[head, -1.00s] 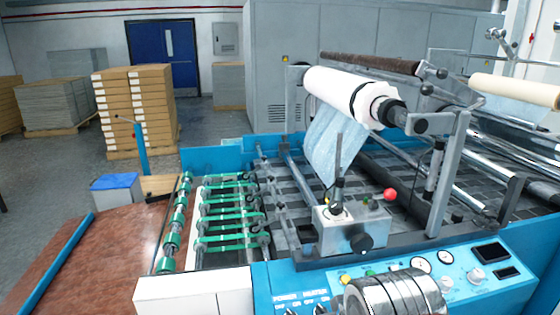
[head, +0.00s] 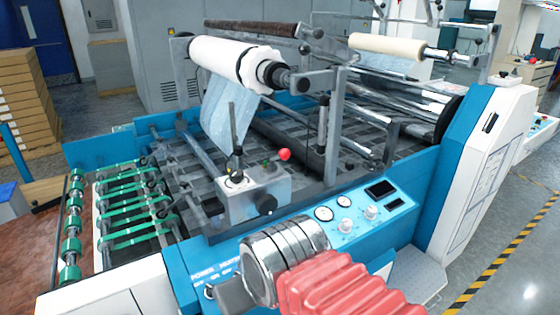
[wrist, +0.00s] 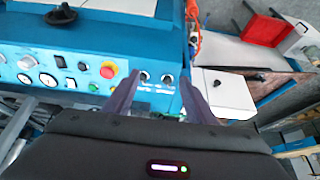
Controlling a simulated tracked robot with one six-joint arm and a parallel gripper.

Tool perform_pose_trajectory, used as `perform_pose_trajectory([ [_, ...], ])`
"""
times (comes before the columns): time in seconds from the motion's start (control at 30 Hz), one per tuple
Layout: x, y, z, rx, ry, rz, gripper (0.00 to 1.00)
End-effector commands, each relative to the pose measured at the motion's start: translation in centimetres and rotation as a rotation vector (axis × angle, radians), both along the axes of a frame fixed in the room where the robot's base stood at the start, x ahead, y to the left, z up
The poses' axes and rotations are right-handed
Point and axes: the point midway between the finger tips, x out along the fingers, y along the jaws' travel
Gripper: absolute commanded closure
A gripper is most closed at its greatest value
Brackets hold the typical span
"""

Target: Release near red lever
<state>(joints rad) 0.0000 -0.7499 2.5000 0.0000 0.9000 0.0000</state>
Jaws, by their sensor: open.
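The red lever shows in the head view as a small red ball knob (head: 285,154), just behind a grey control box (head: 252,194) on the machine. In the wrist view my gripper (wrist: 157,97) is open, its two dark fingers apart with nothing visible between them. The fingers point at the blue panel (wrist: 150,55), with two black switches (wrist: 155,77) in the gap. The red ball knob cannot be made out in the wrist view. My arm, silver with a red ribbed sleeve, crosses the bottom of the head view, and my fingertips are not clear there.
A white film roll (head: 235,62) hangs above the machine bed. A red button with a yellow ring (wrist: 109,70) lies left of my fingers. Green-belted rollers (head: 125,210) are at the left. A white side housing (head: 487,180) stands at the right, with open floor beyond.

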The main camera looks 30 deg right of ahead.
Motion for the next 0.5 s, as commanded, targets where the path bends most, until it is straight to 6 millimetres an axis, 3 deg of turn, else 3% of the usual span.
perform_pose_trajectory([
  [0.23,0.0,-0.8,0.0,0.000,0.003,-0.027,0.67],
  [0.5,0.1,-4.0,-1.9,0.005,0.068,-0.152,0.86],
])
